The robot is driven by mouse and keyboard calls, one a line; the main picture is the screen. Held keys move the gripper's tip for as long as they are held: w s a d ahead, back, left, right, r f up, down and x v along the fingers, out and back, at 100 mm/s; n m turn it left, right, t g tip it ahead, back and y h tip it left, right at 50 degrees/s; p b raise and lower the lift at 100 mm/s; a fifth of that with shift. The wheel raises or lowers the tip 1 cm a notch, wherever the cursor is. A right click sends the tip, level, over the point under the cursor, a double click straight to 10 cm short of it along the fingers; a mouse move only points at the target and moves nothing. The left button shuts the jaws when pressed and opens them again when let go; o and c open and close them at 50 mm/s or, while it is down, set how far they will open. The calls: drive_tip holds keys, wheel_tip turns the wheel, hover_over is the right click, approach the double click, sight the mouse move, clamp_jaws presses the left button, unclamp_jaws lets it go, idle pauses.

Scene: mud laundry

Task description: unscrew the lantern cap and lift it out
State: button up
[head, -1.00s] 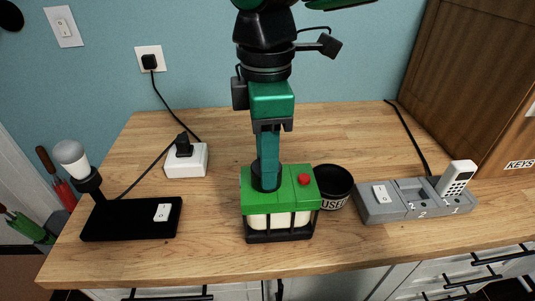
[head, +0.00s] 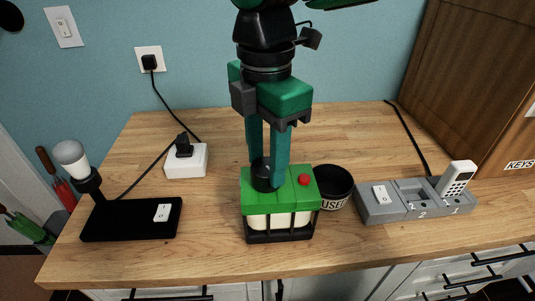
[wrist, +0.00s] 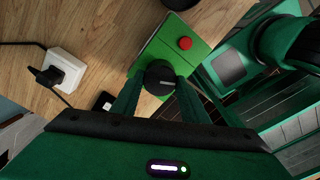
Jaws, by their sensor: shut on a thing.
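The lantern (head: 281,221) stands upright on the counter, with a green top, a red button (head: 303,180) and cream panels in a dark frame. Its round black cap (head: 263,176) sits on the left part of the green top. My gripper (head: 266,170) points down from above with a finger on either side of the cap, shut on it. In the wrist view the cap (wrist: 160,78) shows a pale line on its face and lies between the two green fingertips (wrist: 160,88). The cap's underside is hidden.
A black cup marked USE (head: 334,186) stands close behind the lantern's right side. A grey dock (head: 400,212) with a white handset is at right. A black lamp base (head: 130,220) and a white plug box (head: 187,160) are at left. Bare wood lies between lamp and lantern.

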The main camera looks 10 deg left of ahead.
sight(266, 166)
drive_tip(key=shift+n, duration=1.5)
drive_tip(key=o, duration=1.1)
drive_tip(key=c, duration=0.3)
drive_tip(key=shift+c, duration=0.2)
drive_tip(key=shift+r, duration=0.1)
drive_tip(key=shift+r, duration=3.45)
drive_tip(key=shift+o, duration=0.7)
